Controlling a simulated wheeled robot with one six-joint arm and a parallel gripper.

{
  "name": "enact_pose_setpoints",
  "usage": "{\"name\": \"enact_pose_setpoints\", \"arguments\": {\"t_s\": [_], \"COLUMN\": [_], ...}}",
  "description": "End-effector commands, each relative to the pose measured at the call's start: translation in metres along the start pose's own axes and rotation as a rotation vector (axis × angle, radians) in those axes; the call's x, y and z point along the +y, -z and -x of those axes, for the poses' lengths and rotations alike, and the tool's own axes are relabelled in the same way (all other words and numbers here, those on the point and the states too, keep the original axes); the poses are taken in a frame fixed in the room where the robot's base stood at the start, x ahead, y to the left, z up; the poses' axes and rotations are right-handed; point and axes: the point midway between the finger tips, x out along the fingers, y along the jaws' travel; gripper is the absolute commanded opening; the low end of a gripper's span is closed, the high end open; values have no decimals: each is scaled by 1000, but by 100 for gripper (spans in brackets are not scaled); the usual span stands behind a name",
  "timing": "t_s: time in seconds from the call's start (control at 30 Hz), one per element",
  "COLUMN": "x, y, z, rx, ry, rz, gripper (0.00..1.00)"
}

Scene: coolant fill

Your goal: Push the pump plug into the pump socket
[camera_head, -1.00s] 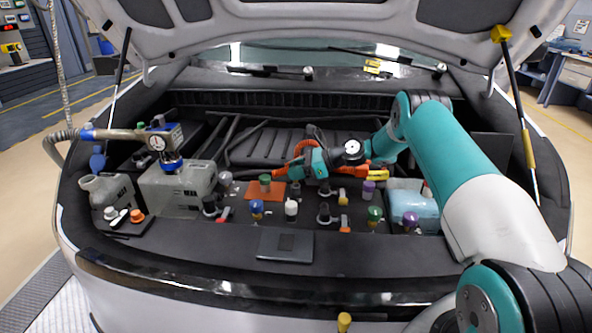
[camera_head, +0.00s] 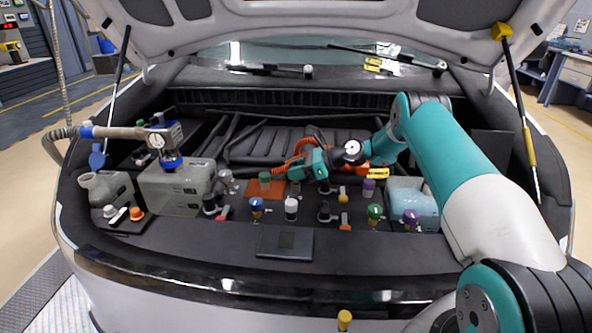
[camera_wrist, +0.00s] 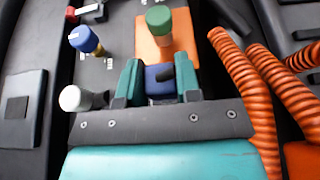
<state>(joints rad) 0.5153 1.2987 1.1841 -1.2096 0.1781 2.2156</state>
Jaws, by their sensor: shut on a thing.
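My gripper (camera_wrist: 160,82) is shut on a blue block with a dark tab on top, which I take as the pump plug (camera_wrist: 160,73). One green finger presses on each side of it. In the head view my gripper (camera_head: 297,172) is low over the middle of the engine bay, just right of the orange plate. The plug's front end and underside are hidden, so I cannot tell whether it touches anything. I cannot pick out the pump socket in either view.
The orange plate with a green-capped post (camera_wrist: 158,20) is just beyond the plug. A blue-capped post (camera_wrist: 84,40) and a white-capped post (camera_wrist: 74,98) stand to the left. Orange corrugated hoses (camera_wrist: 245,80) run close on the right. A grey tank (camera_head: 175,188) stands farther left.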

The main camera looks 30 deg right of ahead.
Motion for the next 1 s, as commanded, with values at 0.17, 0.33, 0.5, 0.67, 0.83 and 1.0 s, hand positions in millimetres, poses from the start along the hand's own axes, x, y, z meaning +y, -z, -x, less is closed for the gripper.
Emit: {"name": "enact_pose_setpoints", "arguments": {"t_s": [0.17,0.33,0.5,0.67,0.83,1.0], "x": [0,0,0,0,0,0], "y": [5,9,13,17,18,17], "z": [-2,-4,-5,-7,-7,-7], "rx": [0,0,0,0,0,0], "ry": [0,0,0,0,0,0], "rz": [0,0,0,0,-1,0], "gripper": [9,9,9,9,50,61]}}
